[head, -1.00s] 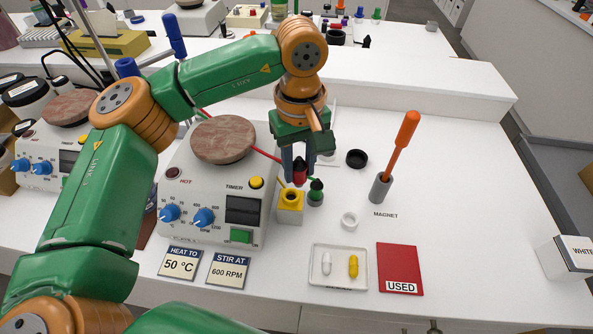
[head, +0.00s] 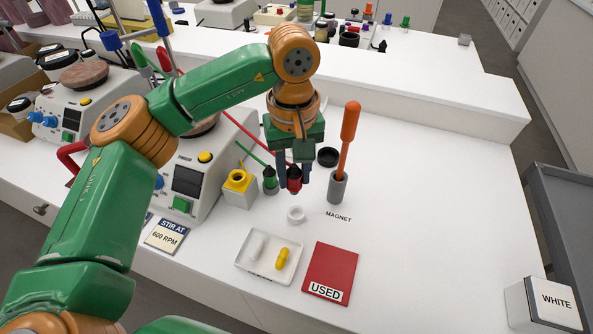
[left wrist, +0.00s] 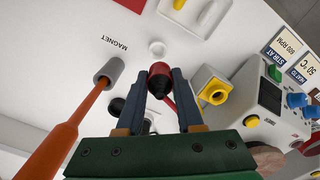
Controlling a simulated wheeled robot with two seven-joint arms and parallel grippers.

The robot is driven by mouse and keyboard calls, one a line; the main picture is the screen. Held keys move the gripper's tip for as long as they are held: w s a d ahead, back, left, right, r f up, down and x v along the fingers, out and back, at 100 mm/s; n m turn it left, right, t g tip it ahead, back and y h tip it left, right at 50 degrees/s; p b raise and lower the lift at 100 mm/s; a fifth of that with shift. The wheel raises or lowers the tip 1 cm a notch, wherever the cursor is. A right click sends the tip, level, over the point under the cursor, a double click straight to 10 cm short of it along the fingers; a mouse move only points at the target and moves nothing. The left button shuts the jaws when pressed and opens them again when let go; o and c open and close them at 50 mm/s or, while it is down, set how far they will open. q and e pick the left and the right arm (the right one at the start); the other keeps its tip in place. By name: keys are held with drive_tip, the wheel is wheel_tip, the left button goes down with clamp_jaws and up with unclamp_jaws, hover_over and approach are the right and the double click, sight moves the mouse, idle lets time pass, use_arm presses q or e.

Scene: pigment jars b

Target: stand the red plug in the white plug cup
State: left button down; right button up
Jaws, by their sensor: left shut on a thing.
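The red plug (head: 295,178) hangs between the fingers of my left gripper (head: 294,184), which is shut on it. In the left wrist view the red plug (left wrist: 160,71) shows between both fingers, its red end away from the palm. The white plug cup (head: 295,214) is a small white ring on the bench, just in front of the plug in the head view. It also shows in the left wrist view (left wrist: 157,48), close beyond the plug and apart from it. My right gripper is not in view.
A green plug (head: 269,177) and a yellow-topped block (head: 239,185) stand left of my gripper. The orange-handled magnet rod (head: 350,125) stands in a grey holder (head: 337,188) to the right. A white tray (head: 248,268) and red USED mat (head: 330,272) lie in front.

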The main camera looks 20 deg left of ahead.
sight(297, 192)
use_arm(q)
drive_tip(key=shift+d+f, duration=0.15)
drive_tip(key=shift+f, duration=0.2)
wheel_tip(297, 192, down, 5)
drive_tip(key=b, duration=0.4)
drive_tip(key=shift+f+b, duration=0.1)
drive_tip(key=shift+b, duration=0.3)
drive_tip(key=shift+d, duration=0.15)
drive_tip(key=shift+f, duration=0.1)
idle(0.5)
drive_tip(key=shift+f+b, duration=0.3)
drive_tip(key=shift+b, duration=0.05)
drive_tip(key=shift+f+b, duration=0.7)
drive_tip(key=shift+f, duration=0.15)
drive_tip(key=shift+c, duration=2.3)
unclamp_jaws()
